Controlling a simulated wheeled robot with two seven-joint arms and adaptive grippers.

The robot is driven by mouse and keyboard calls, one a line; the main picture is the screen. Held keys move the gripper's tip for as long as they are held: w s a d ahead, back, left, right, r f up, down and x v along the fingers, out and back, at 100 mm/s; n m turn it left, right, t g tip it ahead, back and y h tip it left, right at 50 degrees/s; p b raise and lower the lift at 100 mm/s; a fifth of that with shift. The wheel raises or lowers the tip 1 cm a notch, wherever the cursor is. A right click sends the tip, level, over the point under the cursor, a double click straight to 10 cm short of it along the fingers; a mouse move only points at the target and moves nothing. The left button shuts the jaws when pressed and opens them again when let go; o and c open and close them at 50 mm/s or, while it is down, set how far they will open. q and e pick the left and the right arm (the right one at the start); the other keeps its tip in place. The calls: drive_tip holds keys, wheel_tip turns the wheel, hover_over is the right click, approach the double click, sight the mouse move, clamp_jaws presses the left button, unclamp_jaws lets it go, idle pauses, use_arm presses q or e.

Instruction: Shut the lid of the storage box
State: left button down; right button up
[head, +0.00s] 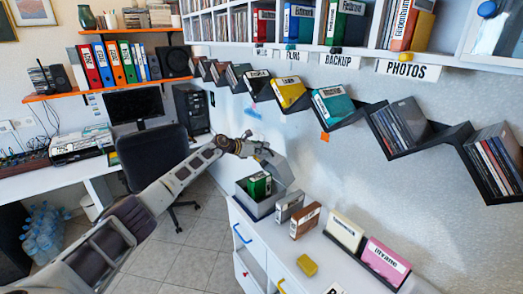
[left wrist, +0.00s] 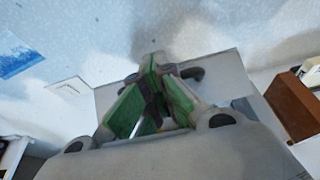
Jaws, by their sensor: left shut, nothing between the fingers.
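The grey storage box (head: 252,208) stands at the far end of the white cabinet top. Its lid (head: 279,172) is raised and tilted at the box's back right side. A green case (head: 259,186) shows inside the open box. My left gripper (head: 266,154) is at the lid's upper edge; whether it touches the lid I cannot tell. In the left wrist view its fingers (left wrist: 152,75) are closed together and empty, in front of a pale grey panel (left wrist: 225,70) that looks like the lid. My right gripper is not in view.
A grey case (head: 289,206) and a brown case (head: 305,221) stand close beside the box. A zigzag shelf (head: 375,108) hangs above. A dark chair (head: 152,155) is left.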

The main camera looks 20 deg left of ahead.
use_arm(q)
drive_tip(key=shift+w+d, duration=0.25)
drive_tip(key=shift+d, duration=0.15)
drive_tip(key=shift+w+f, duration=0.1)
drive_tip(key=c, duration=2.2)
unclamp_jaws()
drive_tip(key=o, duration=0.5)
drive_tip(key=shift+o, duration=0.4)
drive_tip(key=shift+o, duration=1.3)
drive_tip(key=o, duration=0.7)
drive_tip(key=shift+o, duration=0.3)
drive_tip(key=shift+o, duration=0.2)
